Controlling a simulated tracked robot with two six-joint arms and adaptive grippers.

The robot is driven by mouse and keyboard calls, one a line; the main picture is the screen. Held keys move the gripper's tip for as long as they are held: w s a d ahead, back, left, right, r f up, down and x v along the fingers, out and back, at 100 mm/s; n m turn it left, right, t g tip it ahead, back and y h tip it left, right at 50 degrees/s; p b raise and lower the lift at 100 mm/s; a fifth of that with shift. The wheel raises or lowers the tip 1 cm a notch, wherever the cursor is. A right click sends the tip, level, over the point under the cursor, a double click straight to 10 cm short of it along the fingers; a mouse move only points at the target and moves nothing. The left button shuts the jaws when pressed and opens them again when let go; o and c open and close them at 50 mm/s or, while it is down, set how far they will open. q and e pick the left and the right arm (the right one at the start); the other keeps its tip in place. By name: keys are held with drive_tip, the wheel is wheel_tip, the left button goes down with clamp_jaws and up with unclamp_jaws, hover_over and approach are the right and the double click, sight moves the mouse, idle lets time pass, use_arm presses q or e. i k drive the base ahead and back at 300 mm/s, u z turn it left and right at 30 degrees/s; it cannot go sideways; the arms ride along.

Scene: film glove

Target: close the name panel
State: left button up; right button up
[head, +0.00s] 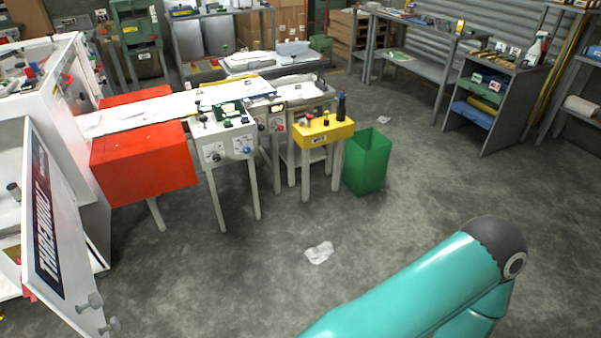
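The name panel (53,230) is a white door-like panel at the left edge of the head view, with a dark plate of white and red lettering. It stands swung open from the white machine cabinet (60,110), and the cabinet's inside shows behind it. Two grey knobs (97,312) stick out near its lower edge. A teal arm link of mine comes in at the bottom right, away from the panel. Neither gripper is in view.
A red box-shaped unit (143,163) and a grey control box on legs (222,144) stand beside the cabinet. A yellow control box (324,132) and a green bin (368,162) are further right. A crumpled white scrap (319,253) lies on otherwise open floor.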

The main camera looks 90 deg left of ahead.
sight(56, 265)
drive_tip(key=z, duration=0.15)
drive_tip(key=i, duration=0.95)
drive_tip(key=u, duration=1.85)
drive_tip(key=i, duration=0.3)
drive_tip(key=u, duration=1.75)
drive_tip(key=i, duration=0.15)
drive_tip(key=u, duration=2.05)
drive_tip(key=i, duration=1.05)
drive_tip(key=z, duration=0.75)
